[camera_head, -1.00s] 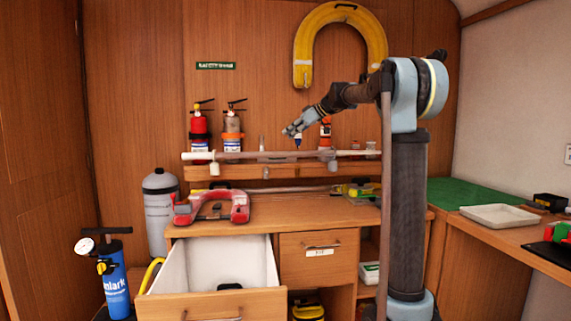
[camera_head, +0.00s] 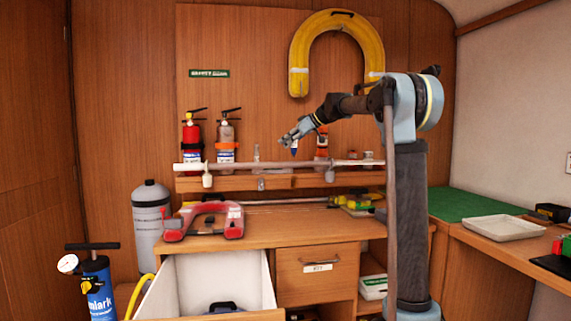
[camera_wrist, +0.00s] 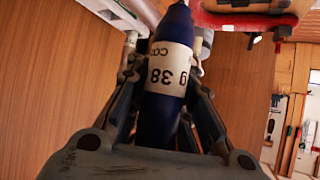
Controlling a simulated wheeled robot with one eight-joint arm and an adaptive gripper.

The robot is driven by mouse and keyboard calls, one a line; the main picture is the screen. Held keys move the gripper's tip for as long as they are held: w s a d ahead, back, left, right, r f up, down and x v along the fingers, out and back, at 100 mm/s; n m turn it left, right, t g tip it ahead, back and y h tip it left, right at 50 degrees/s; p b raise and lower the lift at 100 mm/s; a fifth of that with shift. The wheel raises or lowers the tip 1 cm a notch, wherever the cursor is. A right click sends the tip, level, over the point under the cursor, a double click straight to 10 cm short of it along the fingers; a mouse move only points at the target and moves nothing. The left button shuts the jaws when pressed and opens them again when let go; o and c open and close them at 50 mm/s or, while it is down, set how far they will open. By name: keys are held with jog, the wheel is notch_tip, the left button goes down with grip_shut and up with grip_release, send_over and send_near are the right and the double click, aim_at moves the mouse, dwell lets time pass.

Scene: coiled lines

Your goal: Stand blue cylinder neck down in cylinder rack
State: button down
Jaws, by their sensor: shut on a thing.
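The blue cylinder (camera_wrist: 160,112), with a white label reading "38 g", is held between the fingers of my gripper (camera_wrist: 165,100) in the wrist view. Its narrower end points away from the palm, toward the top of that picture. In the head view my gripper (camera_head: 288,138) is shut on it in front of the wall, above the wooden wall shelf (camera_head: 235,184). A small blue part of the cylinder (camera_head: 294,147) shows below the fingers. I cannot tell for sure which part of the scene is the cylinder rack.
Fire extinguishers (camera_head: 192,140) and a small clear bottle (camera_head: 256,153) stand along the shelf, left of my gripper. A rail (camera_head: 225,167) runs along its front. Below are a red horseshoe-shaped object (camera_head: 234,222) on the bench (camera_head: 285,232) and an open drawer (camera_head: 255,280).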

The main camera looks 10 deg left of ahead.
jog(key=w+a, duration=0.2)
jog(key=w, duration=0.6)
jog(key=w+a, duration=0.3)
jog(key=w, duration=0.5)
jog(key=shift+w+d+f, duration=0.1)
jog(key=shift+f, duration=1.5)
jog(key=shift+w+d+f, duration=0.1)
jog(key=shift+f, duration=1.45)
jog(key=shift+w+a+f, duration=0.1)
jog(key=shift+f, duration=0.25)
jog(key=c, duration=1.4)
grip_release()
